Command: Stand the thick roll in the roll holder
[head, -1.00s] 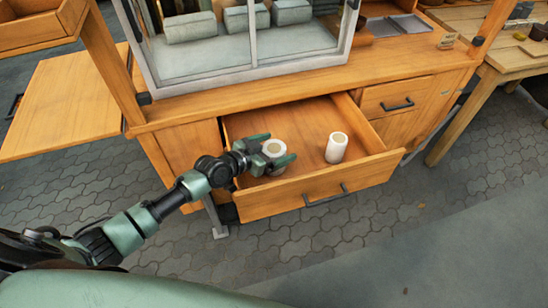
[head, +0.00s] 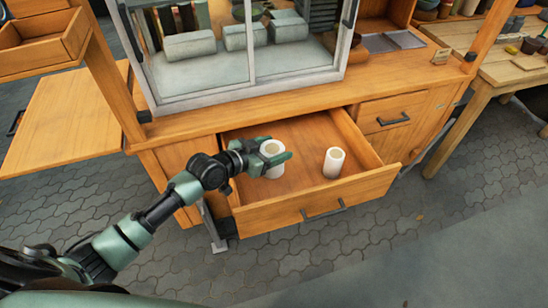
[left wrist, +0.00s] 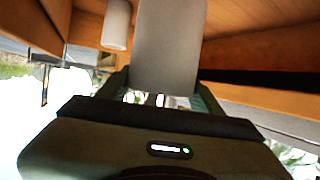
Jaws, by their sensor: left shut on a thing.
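The thick roll (head: 275,172), white with a hollow core, stands upright at the left of the open drawer (head: 310,208). My left gripper (head: 276,155) has its fingers closed around the sides of this roll. In the left wrist view the thick roll (left wrist: 168,45) fills the space between the fingers. A thinner white roll (head: 334,162) stands upright to the right in the drawer, apart from the gripper; it also shows in the left wrist view (left wrist: 116,25). I cannot make out a roll holder. My right gripper is not in view.
The drawer front with its dark handle (head: 323,211) stands out below the wooden counter (head: 225,119). A glass-fronted cabinet (head: 240,65) rises above the counter. Grey trays (head: 405,38) lie on the counter at the right. A wooden table (head: 495,50) stands further right.

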